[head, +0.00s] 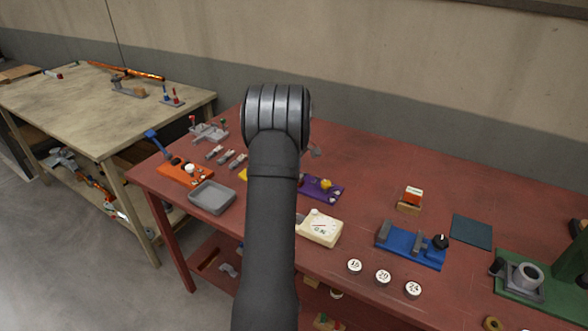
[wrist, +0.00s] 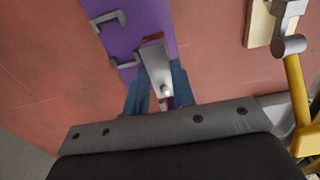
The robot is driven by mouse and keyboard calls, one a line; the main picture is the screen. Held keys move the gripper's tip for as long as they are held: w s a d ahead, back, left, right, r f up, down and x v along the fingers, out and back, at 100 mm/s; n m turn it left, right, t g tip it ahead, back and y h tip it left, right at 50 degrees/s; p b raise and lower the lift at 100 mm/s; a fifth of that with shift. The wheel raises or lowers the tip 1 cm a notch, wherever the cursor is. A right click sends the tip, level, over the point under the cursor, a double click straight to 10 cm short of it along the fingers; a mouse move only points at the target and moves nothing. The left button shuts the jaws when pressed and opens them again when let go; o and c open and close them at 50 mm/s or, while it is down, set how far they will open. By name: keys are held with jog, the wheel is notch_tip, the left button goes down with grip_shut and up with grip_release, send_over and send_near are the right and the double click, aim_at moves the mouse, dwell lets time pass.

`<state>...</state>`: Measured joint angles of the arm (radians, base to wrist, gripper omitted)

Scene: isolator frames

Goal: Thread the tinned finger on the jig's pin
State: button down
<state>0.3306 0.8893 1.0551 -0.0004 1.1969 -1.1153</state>
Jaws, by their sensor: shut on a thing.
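In the wrist view my gripper (wrist: 160,86) is shut on a silvery flat finger (wrist: 154,60) with a reddish strip at its far end. The dark blue jaws sit on both sides of it. A small round shiny spot lies near its close end. The finger is over or against a purple plate (wrist: 138,22) with grey brackets; I cannot tell whether they touch. In the head view the purple plate (head: 326,190) shows just right of my arm, which hides my gripper. A jig pin is not clearly identifiable in either view.
In the wrist view a yellow lever (wrist: 299,95) and a cream block (wrist: 258,22) stand to the right. In the head view a grey tray (head: 212,209) and an orange base (head: 180,177) lie left, a cream meter (head: 320,238) and blue fixture (head: 410,252) right.

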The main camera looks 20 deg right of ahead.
jog(key=shift+f, duration=0.2)
jog(key=c, duration=1.1)
grip_release()
notch_tip(320, 180, up, 17)
jog(key=shift+r, duration=0.2)
jog(key=shift+f, duration=0.15)
notch_tip(320, 180, down, 17)
jog(key=shift+f, duration=0.1)
